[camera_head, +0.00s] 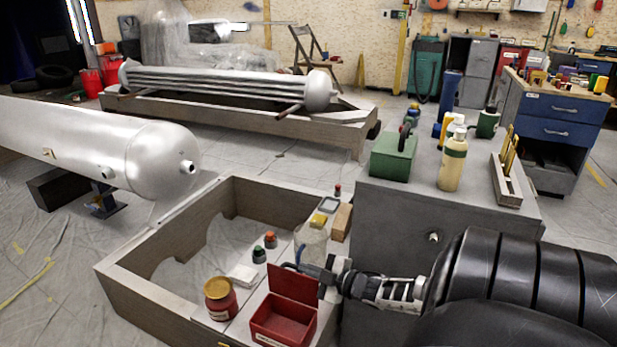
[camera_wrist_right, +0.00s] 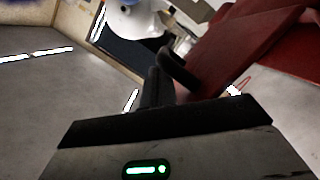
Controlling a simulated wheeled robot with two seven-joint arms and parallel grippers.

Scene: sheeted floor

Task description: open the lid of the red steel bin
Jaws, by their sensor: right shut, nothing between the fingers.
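The red steel bin (camera_head: 283,322) stands open at the front edge of the wooden frame in the head view, and its dark red inside shows. Its lid (camera_head: 293,284) stands up steeply along the bin's back edge. The lid also shows as a tilted red plate in the right wrist view (camera_wrist_right: 235,48). My right gripper (camera_head: 294,267) is shut and empty, at the lid's upper edge on its far side. Its dark fingers show beside the lid in the wrist view (camera_wrist_right: 166,70); I cannot tell whether they touch it. My left gripper is not in view.
A red jar (camera_head: 220,299) and a white block (camera_head: 242,275) are left of the bin. A clear bottle (camera_head: 311,243) stands just behind my right gripper. The wooden frame (camera_head: 150,300) surrounds an open space. A grey cabinet (camera_head: 400,215) stands on the right.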

